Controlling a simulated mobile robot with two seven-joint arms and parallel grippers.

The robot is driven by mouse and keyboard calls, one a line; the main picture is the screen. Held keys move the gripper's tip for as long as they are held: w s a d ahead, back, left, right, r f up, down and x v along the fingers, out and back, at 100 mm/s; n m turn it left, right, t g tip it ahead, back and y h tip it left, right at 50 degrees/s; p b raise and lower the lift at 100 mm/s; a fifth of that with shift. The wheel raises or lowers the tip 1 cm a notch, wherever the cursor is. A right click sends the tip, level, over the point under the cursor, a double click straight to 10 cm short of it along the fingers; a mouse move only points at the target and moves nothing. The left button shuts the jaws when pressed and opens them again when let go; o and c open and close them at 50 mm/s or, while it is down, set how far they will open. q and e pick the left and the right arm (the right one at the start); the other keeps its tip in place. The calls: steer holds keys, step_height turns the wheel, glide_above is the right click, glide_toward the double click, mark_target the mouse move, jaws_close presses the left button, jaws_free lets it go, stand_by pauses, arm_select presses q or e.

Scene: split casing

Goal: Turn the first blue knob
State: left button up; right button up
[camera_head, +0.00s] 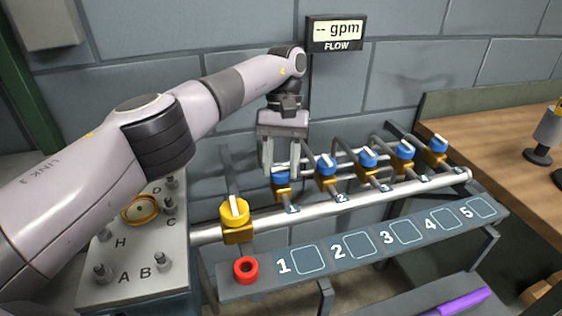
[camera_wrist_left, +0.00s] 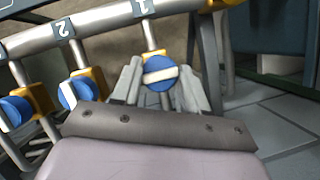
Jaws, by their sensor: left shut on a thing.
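The first blue knob (camera_head: 281,177) is the leftmost of a row of blue knobs on brass valves along a silver pipe. My left gripper (camera_head: 281,172) reaches down over it from above, with one finger on each side. In the left wrist view, the first blue knob (camera_wrist_left: 159,73) has a pale bar across its face and sits between the two fingertips of my left gripper (camera_wrist_left: 160,85). The gripper is shut on the knob. The tag by this valve reads 1 (camera_wrist_left: 141,8). My right gripper is in neither view.
More blue knobs (camera_head: 327,165) stand to the right, one close beside the left gripper. A flow display (camera_head: 336,34) hangs above, reading "-- gpm". A wooden bench (camera_head: 490,130) is at the right.

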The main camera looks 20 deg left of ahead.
arm_select(q)
steer(key=o, duration=1)
